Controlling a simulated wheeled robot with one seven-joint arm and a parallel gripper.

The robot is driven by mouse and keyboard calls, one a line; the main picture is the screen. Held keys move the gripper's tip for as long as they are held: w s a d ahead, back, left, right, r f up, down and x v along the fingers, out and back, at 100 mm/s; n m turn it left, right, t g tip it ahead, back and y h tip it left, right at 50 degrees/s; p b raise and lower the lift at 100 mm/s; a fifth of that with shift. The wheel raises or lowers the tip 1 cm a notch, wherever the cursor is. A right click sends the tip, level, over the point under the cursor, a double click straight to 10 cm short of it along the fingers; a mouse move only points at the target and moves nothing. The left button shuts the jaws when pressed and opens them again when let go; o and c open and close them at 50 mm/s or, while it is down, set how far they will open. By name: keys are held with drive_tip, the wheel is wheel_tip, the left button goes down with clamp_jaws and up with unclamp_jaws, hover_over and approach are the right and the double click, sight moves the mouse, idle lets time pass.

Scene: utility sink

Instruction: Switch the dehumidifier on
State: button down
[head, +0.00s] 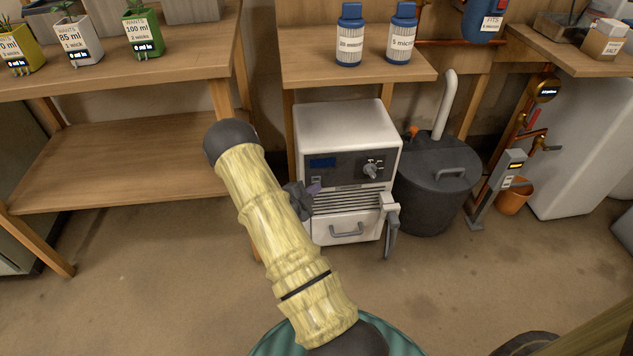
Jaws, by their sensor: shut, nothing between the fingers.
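The white dehumidifier (340,122) stands on the floor in the middle of the head view, partly under a wooden shelf. Its dark front panel has a small dark blue display (322,162) on the left and a round grey knob (371,170) on the right. A small light part (315,180) shows below the display, close to my gripper. Vents and a lower drawer with a handle (346,231) are below. I cannot tell whether the gripper touches the panel.
A dark lidded tank (432,190) with a pale pipe stands close on the right. A grey hose-like part (391,230) hangs at the front right corner. Two blue-capped bottles (351,35) stand on the shelf above. A wooden bench (130,60) is at left.

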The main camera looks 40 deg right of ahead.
drive_tip(key=shift+w+d, duration=0.1)
drive_tip(key=shift+w, duration=0.05)
idle(0.4)
drive_tip(key=shift+w+d, duration=0.15)
drive_tip(key=shift+w, duration=0.1)
idle(0.6)
drive_tip(key=shift+s+a, duration=0.25)
drive_tip(key=shift+s, duration=0.15)
drive_tip(key=shift+s, duration=0.1)
drive_tip(key=s+a, duration=0.2)
drive_tip(key=s, duration=0.1)
drive_tip(key=s+a, duration=0.1)
drive_tip(key=s, duration=0.1)
drive_tip(key=shift+p, duration=0.35)
idle(0.3)
drive_tip(key=shift+a+r, duration=0.1)
idle(0.3)
